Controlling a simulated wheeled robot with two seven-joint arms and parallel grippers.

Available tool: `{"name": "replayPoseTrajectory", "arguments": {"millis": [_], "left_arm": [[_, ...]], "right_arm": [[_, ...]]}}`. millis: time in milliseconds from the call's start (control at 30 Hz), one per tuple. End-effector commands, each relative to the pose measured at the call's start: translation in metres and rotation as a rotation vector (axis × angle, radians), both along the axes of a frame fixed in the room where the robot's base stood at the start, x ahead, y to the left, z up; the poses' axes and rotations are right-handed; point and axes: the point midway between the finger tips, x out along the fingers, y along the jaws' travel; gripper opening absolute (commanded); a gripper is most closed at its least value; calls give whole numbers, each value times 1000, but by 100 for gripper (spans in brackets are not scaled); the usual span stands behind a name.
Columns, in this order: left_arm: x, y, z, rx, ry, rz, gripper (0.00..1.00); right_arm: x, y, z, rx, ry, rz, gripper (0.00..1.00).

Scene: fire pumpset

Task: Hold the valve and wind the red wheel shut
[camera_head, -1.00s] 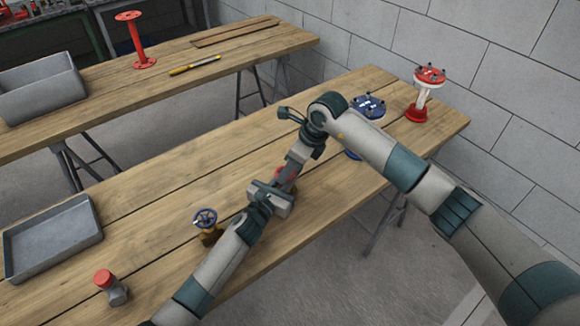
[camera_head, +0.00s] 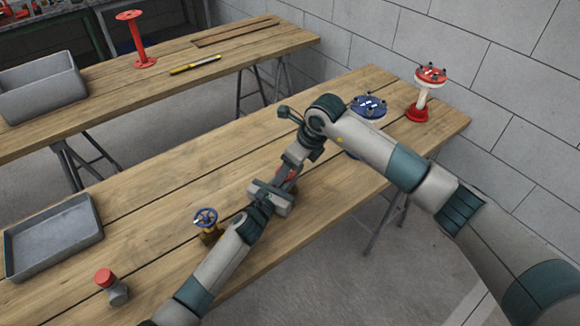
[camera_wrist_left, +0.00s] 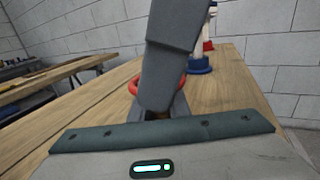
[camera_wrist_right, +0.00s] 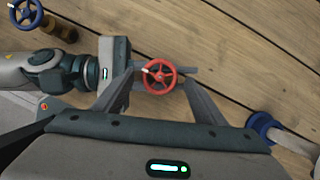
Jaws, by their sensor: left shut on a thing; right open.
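The red wheel (camera_wrist_right: 159,76) shows whole in the right wrist view, with a small pale handle on its rim. In the head view only bits of red show between my grippers. My right gripper (camera_wrist_right: 158,88) is open, its fingers on either side of the wheel with gaps. My left gripper (camera_head: 284,188) comes in from the left and is shut on the valve beneath the wheel. In the left wrist view a dark finger hides most of the wheel (camera_wrist_left: 132,87) and the valve body.
A blue-wheeled brass valve (camera_head: 207,222) stands beside my left forearm. A red-capped grey fitting (camera_head: 106,280) and a grey tray (camera_head: 97,222) are at left. A blue-topped stand (camera_head: 368,108) and a red-and-white one (camera_head: 424,95) stand at the bench's far end.

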Motion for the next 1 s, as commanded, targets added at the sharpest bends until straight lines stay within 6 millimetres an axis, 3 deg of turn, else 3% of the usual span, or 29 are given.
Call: {"name": "replayPoseTrajectory", "arguments": {"millis": [267,700,1000], "left_arm": [[0,0,-1,1,1,0,0],[0,0,-1,1,1,0,0],[0,0,-1,1,1,0,0]], "right_arm": [[-3,-6,17,1,-2,1,65],[-19,-29,85,0,-4,0,65],[-26,-37,109,0,0,-1,65]]}}
